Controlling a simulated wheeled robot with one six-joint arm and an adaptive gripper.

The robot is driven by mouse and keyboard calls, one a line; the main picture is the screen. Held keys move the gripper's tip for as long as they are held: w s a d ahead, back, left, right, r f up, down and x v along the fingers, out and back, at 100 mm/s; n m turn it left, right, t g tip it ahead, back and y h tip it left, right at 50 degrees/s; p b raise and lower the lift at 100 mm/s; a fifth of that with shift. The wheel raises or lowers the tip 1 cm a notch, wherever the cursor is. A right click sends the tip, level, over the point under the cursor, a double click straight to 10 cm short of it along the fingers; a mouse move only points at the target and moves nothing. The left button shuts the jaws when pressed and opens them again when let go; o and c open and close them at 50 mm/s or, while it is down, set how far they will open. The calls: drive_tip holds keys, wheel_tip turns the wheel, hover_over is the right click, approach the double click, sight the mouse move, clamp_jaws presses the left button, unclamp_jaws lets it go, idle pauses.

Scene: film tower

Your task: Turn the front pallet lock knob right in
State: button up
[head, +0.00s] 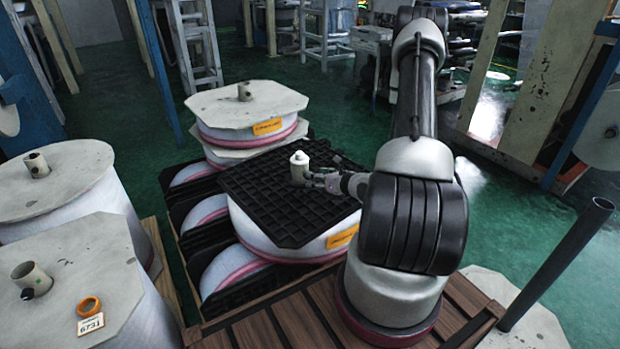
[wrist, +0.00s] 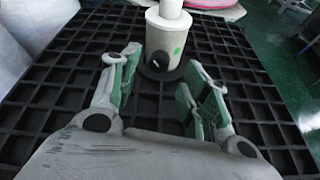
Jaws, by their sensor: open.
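A pale post (head: 299,167) stands upright on the black grid pallet (head: 262,222), which lies on top of the front reel. In the wrist view the post (wrist: 172,38) has a green mark and a dark round knob (wrist: 154,63) low on its side facing me. My gripper (head: 313,178) is beside the post at the pallet's right. In the wrist view my gripper (wrist: 160,80) is open, its green-padded fingers either side of the knob's line, with nothing between them. The knob is ahead of the fingers; I cannot tell whether they touch. In the head view the knob is hidden.
Two large reels with pale tops (head: 55,180) stand at the left; an orange ring (head: 89,307) and a number tag (head: 90,324) lie on the nearer one. Another reel (head: 246,103) stands behind the pallet. A dark pole (head: 558,265) leans at right.

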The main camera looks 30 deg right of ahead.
drive_tip(key=shift+x, duration=2.15)
clamp_jaws()
drive_tip(key=m+y, duration=0.2)
drive_tip(key=m, duration=0.1)
drive_tip(key=shift+d+f+m+y, duration=0.15)
drive_tip(key=shift+d+m+y, duration=0.05)
drive_tip(key=shift+m+y, duration=0.1)
drive_tip(key=m+t+y, duration=0.1)
drive_tip(key=m, duration=0.1)
drive_tip(key=m+y, duration=0.1)
drive_tip(key=m, duration=0.1)
drive_tip(key=shift+f+t, duration=0.15)
drive_tip(key=shift+t, duration=0.25)
